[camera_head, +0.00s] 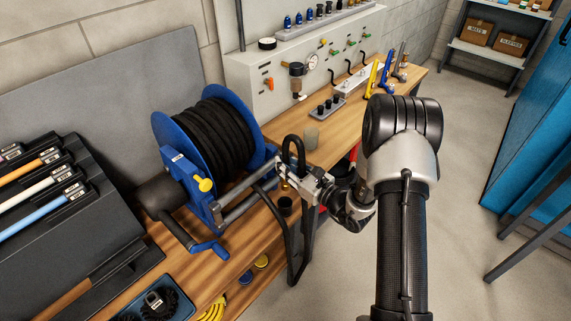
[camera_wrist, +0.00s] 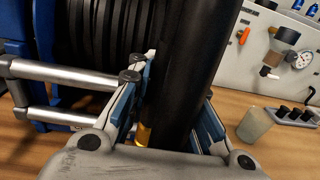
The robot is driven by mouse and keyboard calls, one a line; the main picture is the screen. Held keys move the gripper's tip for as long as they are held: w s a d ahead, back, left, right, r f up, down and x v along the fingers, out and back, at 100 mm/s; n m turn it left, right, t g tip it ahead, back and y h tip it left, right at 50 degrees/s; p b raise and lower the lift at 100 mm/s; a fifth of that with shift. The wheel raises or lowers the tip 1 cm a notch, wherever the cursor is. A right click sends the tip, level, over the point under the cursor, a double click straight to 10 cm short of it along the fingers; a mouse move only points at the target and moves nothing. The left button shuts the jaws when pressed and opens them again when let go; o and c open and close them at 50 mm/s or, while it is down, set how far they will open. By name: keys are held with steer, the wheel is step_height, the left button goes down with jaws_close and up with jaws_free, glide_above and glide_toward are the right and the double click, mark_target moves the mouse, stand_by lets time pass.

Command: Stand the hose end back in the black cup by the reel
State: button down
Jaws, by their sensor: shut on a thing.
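The black hose (camera_wrist: 190,70) runs up between the fingers of my gripper (camera_wrist: 165,110) and fills the middle of the wrist view. My gripper (camera_head: 287,172) is shut on the hose close to its brass end (camera_wrist: 143,134). In the head view the hose loops above the gripper, and a brass tip (camera_head: 284,186) shows just below the fingers. The small black cup (camera_head: 284,205) stands on the bench beside the reel (camera_head: 208,140), a little below the tip. The tip appears above the cup and apart from it. The cup is hidden in the wrist view.
The reel's steel bars and blue crank (camera_head: 208,249) stand left of the gripper. A pale beige cup (camera_head: 311,136) stands behind it, near a grey block of dark pegs (camera_head: 327,106). A slack hose length (camera_head: 291,258) hangs over the bench's front edge.

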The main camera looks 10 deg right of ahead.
mark_target(285, 190)
steer(key=shift+w+f, duration=0.1)
steer(key=shift+w, duration=0.05)
steer(key=shift+s+a+f+b, duration=0.15)
steer(key=shift+s+f+b, duration=0.05)
steer(key=shift+f+b, duration=1.7)
steer(key=shift+f, duration=0.8)
steer(key=shift+f, duration=0.15)
steer(key=shift+f+b, duration=2.3)
steer(key=shift+f, duration=0.35)
steer(key=c, duration=1.4)
jaws_free()
steer(key=shift+o, duration=0.2)
